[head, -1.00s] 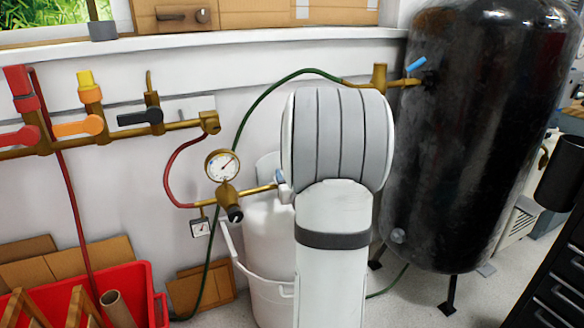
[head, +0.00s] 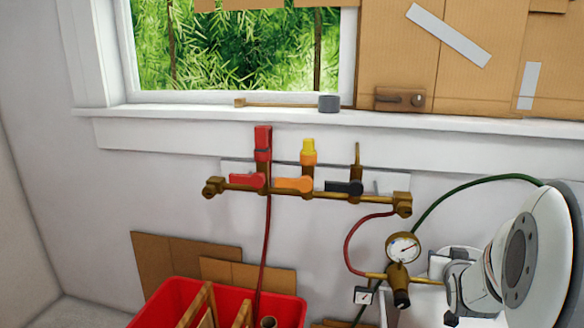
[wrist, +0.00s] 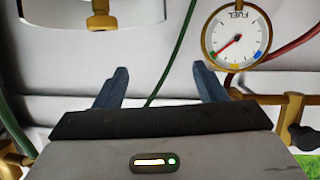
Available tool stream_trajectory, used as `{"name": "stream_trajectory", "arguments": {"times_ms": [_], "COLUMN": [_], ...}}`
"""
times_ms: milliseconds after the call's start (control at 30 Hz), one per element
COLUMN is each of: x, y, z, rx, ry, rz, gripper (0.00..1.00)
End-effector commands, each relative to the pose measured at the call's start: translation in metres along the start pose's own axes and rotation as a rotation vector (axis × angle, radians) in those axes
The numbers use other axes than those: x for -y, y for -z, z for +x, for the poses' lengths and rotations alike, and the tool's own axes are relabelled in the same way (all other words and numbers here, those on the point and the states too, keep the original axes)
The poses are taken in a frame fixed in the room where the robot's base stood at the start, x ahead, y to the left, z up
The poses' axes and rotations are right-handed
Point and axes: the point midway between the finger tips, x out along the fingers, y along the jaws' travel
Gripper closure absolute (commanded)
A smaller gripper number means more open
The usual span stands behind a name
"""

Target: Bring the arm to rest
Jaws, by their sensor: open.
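My gripper (wrist: 160,82) is open in the wrist view, its two blue-grey fingers apart with nothing held between them. A green hose (wrist: 168,60) runs behind the gap, and I cannot tell how far off it is. A round fuel gauge (wrist: 238,37) is just beyond the right finger. In the head view my arm is at the lower right, folded near the wall, with its large round joint facing the camera. Its end is beside the brass gauge fitting (head: 397,279); contact cannot be told from this angle.
A brass manifold (head: 325,192) with red, orange and black valve handles is on the wall under the window sill (head: 200,115). A red bin (head: 180,300) with wooden pieces stands lower left. The wall on the far left is clear.

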Motion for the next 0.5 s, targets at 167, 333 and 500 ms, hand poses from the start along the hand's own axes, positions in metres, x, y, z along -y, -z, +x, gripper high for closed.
{"name": "stream_trajectory", "arguments": {"times_ms": [167,333,500], "x": [0.049,0.085,0.113], "y": [0.049,0.071,0.091], "z": [-0.066,-0.136,-0.218], "rx": [0.214,0.426,0.639], "ry": [0.054,0.109,0.179], "rz": [-0.042,-0.092,-0.156], "gripper": [0.35,0.35,0.35]}}
